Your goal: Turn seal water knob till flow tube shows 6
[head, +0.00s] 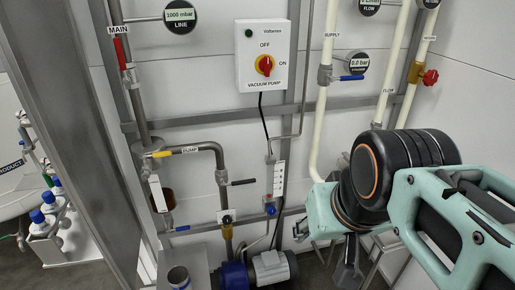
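A flow tube (279,180) with a white scale stands upright on the wall piping, near the middle of the head view. Its marks and level are too small to read. A small blue knob (270,210) sits at the foot of the tube; I take it to be the seal water knob, though I can read no label on it. My gripper (347,272) is low, to the right of the knob and apart from it, partly hidden by my own wrist. Its fingertips are not clear enough to tell open from shut.
A vacuum pump switch box (263,55) hangs above the tube. Pipes with a red handle (122,52), yellow handle (162,154) and blue lever (351,78) surround the area. A blue and grey pump (270,268) stands below. A red valve wheel (430,77) is at upper right.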

